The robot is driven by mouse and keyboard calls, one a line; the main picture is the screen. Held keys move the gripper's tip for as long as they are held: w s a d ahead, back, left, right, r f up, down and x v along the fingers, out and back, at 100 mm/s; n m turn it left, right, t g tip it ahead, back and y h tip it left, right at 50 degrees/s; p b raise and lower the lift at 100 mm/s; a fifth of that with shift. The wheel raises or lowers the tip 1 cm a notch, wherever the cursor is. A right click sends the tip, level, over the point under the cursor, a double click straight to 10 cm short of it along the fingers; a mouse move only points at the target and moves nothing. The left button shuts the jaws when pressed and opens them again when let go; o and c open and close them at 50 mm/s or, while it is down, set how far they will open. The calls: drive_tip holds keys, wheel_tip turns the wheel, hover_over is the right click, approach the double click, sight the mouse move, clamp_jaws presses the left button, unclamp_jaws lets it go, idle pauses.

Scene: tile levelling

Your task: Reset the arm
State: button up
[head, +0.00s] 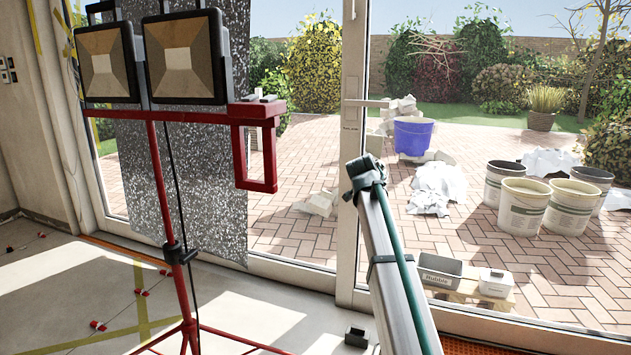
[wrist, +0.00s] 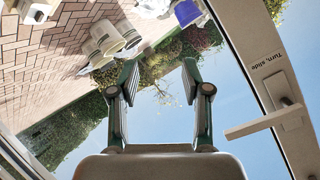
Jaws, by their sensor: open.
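My gripper (wrist: 160,78) shows in the wrist view with its two dark green fingers spread apart. Nothing is between them; sky and garden show through the gap. The wrist picture is turned over, with the paving at the top and sky below. A white door handle (wrist: 262,122) is to the right of the fingers, on a door frame marked "Turn, slide". The handle also shows in the head view (head: 368,103). I cannot make out the gripper's fingers in the head view.
A red stand (head: 164,190) with two work lamps (head: 182,57) is at the left. A speckled sheet (head: 215,165) hangs behind it. Small red tile clips (head: 98,325) lie on the floor. Buckets (head: 523,206) and a blue tub (head: 413,135) stand outside on the paving.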

drive_tip(key=s+f+n+g+y+p, duration=0.1)
drive_tip(key=s+f+n+g+p, duration=0.3)
drive_tip(key=f, duration=0.6)
drive_tip(key=s+f+n+g+p, duration=0.1)
drive_tip(key=s+f+p, duration=0.1)
drive_tip(key=s+f, duration=0.6)
drive_tip(key=s+f+n+g+y+p, duration=0.15)
drive_tip(key=s+f+p, duration=0.25)
drive_tip(key=f, duration=0.7)
drive_tip(key=s+a+f+n+g+p, duration=0.15)
drive_tip(key=s+f+p, duration=0.35)
drive_tip(key=s, duration=0.5)
drive_tip(key=s+f+n+g+p, duration=0.3)
drive_tip(key=s+f, duration=0.3)
drive_tip(key=s, duration=0.4)
drive_tip(key=s+r+g+y+p, duration=0.1)
drive_tip(key=s+g+p, duration=0.3)
drive_tip(key=s+p, duration=0.6)
drive_tip(key=s+a+r+g+y+p, duration=0.1)
drive_tip(key=s+p, duration=0.9)
drive_tip(key=s, duration=2.1)
wheel_tip(320, 180, up, 3)
drive_tip(key=g, duration=0.3)
drive_tip(key=shift+p, duration=0.3)
drive_tip(key=shift+f, duration=0.1)
